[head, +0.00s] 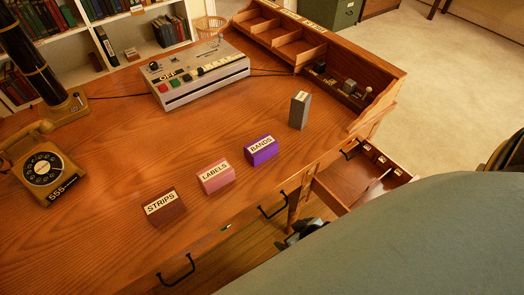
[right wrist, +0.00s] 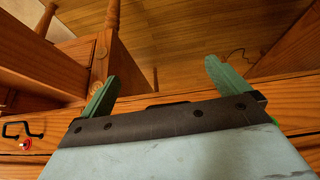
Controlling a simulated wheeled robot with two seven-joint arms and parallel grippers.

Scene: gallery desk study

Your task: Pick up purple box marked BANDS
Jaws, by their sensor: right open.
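The purple box marked BANDS (head: 262,152) sits on the wooden desk, right of the pink LABELS box, its label facing up. My right gripper (head: 300,236) shows as a dark shape beyond the desk's front edge, below and right of the purple box and apart from it. My arm partly hides it. In the right wrist view its two green fingers (right wrist: 160,82) are spread apart with nothing between them. The purple box is not visible in that view. My left gripper is not in view.
An open drawer (head: 336,190) juts out at right. A grey console (head: 200,75) and telephone (head: 45,170) stand farther off.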

